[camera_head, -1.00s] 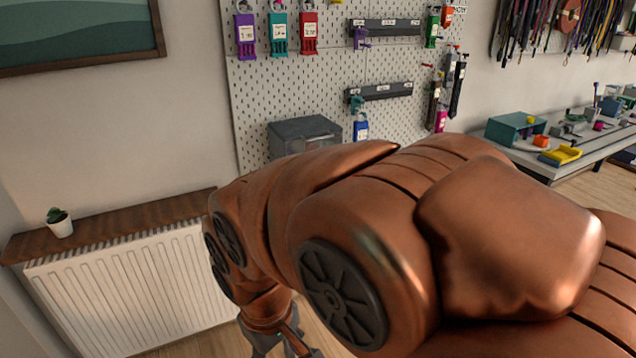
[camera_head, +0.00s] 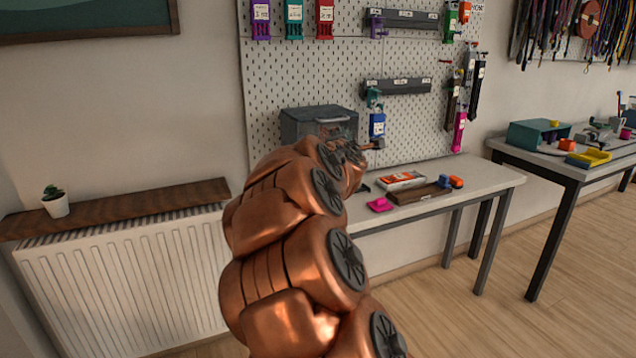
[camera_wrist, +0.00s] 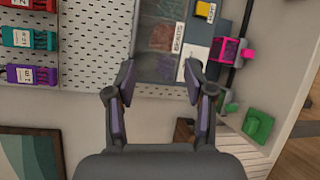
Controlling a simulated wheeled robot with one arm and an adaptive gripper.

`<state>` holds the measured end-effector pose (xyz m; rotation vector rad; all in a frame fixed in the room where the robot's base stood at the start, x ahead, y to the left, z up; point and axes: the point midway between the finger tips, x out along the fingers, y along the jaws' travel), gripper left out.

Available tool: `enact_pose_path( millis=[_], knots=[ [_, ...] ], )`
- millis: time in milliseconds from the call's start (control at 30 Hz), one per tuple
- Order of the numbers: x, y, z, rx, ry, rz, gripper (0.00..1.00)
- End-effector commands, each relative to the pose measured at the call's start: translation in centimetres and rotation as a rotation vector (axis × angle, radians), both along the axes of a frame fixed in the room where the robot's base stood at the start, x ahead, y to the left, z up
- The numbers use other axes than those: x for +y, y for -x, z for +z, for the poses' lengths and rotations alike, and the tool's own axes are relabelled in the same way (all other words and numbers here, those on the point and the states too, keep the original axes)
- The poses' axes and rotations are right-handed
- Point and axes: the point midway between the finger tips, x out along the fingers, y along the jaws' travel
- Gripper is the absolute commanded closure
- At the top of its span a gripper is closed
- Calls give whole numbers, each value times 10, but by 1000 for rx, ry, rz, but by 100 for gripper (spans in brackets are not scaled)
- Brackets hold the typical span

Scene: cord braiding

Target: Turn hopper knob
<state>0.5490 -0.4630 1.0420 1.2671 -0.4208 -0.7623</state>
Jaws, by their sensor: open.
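My gripper (camera_wrist: 158,82) is open in the wrist view, with nothing between its dark fingers. Past the fingertips is a clear-fronted bin (camera_wrist: 160,38) holding cords. To its right is a magenta hollow block (camera_wrist: 229,50) with a small pink piece beside it; I cannot tell whether this is the hopper and knob. In the head view my gripper (camera_head: 352,152) is small and partly merged with the arm, in front of the pegboard beside the grey bin box (camera_head: 290,125). No hopper knob can be picked out with certainty there.
The pegboard (camera_head: 420,140) carries labelled holders. A narrow table (camera_head: 470,178) below it bears a box, a dark block and a pink piece (camera_head: 380,205). A second table (camera_head: 560,165) stands right. A radiator (camera_head: 120,270) is left. Open floor lies at right front.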

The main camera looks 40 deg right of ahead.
Motion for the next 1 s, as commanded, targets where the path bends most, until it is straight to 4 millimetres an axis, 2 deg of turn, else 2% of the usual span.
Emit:
enact_pose_path(
  millis=[33, 167, 300, 500, 767, 1000],
  knots=[
    [-13, -7, -19, 29, 67, 39, 46],
    [-29, -30, -47, 106, 245, 176, 46],
    [-35, -49, -81, 168, 398, 319, 46],
    [-34, -60, -116, 207, 519, 452, 46],
    [-33, -69, -121, 211, 556, 493, 46],
    [-39, -89, -122, 209, 554, 493, 46]
  ],
)
